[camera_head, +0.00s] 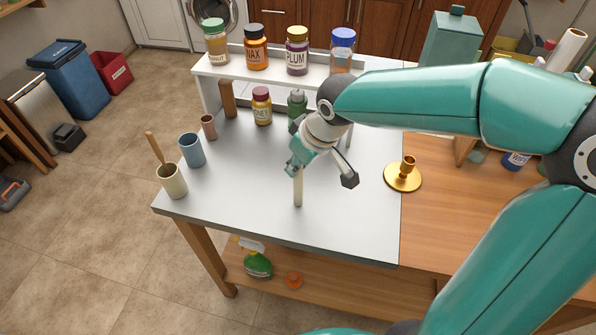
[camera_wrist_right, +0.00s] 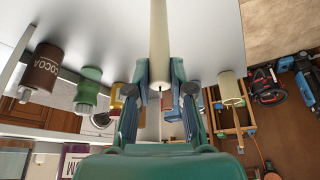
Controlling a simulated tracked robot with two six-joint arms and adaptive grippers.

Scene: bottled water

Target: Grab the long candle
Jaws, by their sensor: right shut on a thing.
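The long candle (camera_head: 298,191) is a slim cream stick, upright over the grey tabletop in the head view. Whether its base touches the table cannot be told. My right gripper (camera_head: 299,170) is at the candle's upper part, shut on it. In the right wrist view the candle (camera_wrist_right: 159,35) runs between the two fingers of my right gripper (camera_wrist_right: 160,72), its dark wick showing between them. The fingers hide part of the candle's top in the head view. My left gripper is not in view.
A blue cup (camera_head: 191,150), cream cup (camera_head: 171,181) and small brown cup (camera_head: 209,127) stand at left. Bottles and a white shelf (camera_head: 270,73) with jars are behind. The front grey top is clear.

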